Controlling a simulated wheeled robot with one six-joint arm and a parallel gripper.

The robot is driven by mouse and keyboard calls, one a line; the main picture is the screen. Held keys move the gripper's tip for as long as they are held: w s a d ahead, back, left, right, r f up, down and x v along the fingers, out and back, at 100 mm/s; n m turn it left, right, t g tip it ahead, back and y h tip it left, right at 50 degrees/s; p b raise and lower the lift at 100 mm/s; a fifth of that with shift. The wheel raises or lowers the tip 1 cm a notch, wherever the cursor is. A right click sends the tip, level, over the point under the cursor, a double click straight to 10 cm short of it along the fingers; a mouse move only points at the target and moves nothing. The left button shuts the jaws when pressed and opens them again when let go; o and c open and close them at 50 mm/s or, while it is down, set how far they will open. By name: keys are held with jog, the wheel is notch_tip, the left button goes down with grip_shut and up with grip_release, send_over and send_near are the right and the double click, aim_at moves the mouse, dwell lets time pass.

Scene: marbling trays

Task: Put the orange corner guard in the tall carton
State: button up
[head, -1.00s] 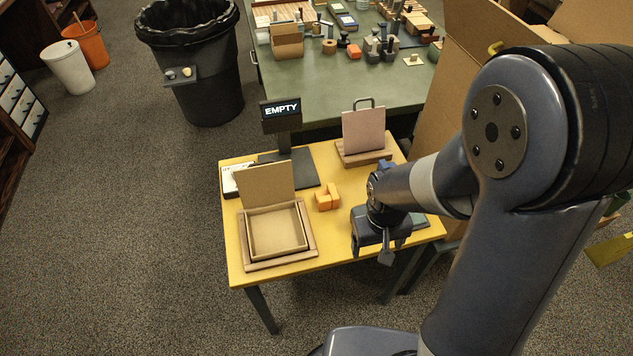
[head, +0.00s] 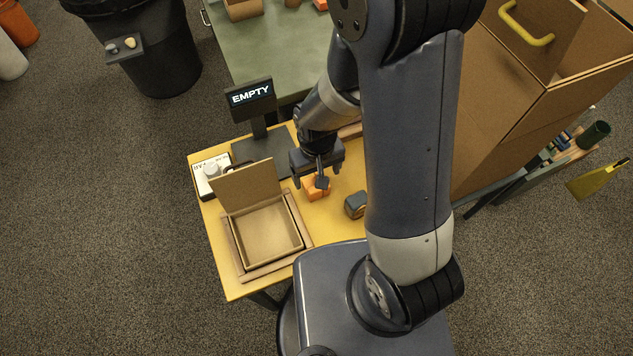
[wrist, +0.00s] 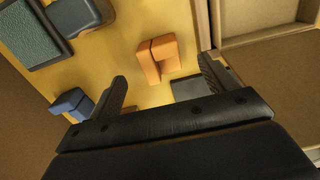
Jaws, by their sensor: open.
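The orange corner guard (head: 316,188) lies on the yellow table, partly hidden in the head view by my gripper. In the wrist view the guard (wrist: 158,58) shows as an L-shaped block between and beyond the fingertips. My gripper (head: 317,176) is open and empty, pointing down over the guard; its two spread fingers also show in the wrist view (wrist: 162,70). I cannot tell whether a finger touches the guard. A large tall cardboard carton (head: 500,115) stands right of the table, partly hidden behind my arm.
A low open box (head: 268,232) with a raised lid sits on the table's left. Behind it are a white device (head: 208,180) and a sign reading EMPTY (head: 250,93). A dark blue-grey item (head: 355,205) lies right of the guard. A yellow handle (head: 520,30) is on a carton panel.

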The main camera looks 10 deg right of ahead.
jog(key=shift+f, duration=3.75)
jog(key=c, duration=1.1)
jog(key=shift+r, duration=0.15)
jog(key=shift+c, duration=0.2)
